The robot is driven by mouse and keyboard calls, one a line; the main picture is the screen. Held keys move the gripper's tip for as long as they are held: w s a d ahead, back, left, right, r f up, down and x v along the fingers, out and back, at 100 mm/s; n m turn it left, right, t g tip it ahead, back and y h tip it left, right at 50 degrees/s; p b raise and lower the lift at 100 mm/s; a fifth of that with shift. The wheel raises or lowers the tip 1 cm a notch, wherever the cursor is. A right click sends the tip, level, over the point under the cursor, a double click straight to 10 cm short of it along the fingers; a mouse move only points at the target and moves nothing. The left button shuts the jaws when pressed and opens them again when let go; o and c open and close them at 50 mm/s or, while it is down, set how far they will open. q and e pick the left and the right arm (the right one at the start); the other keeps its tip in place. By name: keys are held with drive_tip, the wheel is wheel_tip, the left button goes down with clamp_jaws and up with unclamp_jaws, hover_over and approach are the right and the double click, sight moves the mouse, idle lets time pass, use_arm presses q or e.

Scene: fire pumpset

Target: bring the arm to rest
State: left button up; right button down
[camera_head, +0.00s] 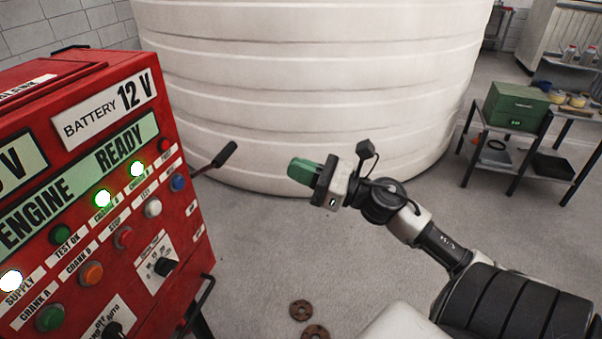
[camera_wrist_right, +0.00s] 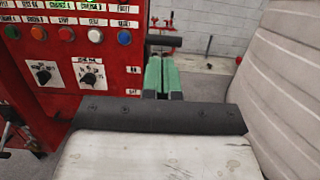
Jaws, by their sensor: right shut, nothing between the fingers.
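My right gripper (camera_head: 292,171) is in the middle of the head view, held in the air in front of the white tank, with its green fingers shut and empty. Its arm comes in from the lower right. In the right wrist view the two green fingers (camera_wrist_right: 163,78) lie side by side, with the red control panel (camera_wrist_right: 60,40) beyond them to the left. In the head view the gripper is apart from the panel, to its right. My left gripper is not in view.
The red engine panel (camera_head: 95,165) fills the left, with lit green lamps, buttons, knobs and a black-gripped lever (camera_head: 225,154) at its side. The ribbed white tank (camera_head: 310,85) stands behind. Two brown rings (camera_head: 301,310) lie on the floor. A table with a green box (camera_head: 515,108) stands right.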

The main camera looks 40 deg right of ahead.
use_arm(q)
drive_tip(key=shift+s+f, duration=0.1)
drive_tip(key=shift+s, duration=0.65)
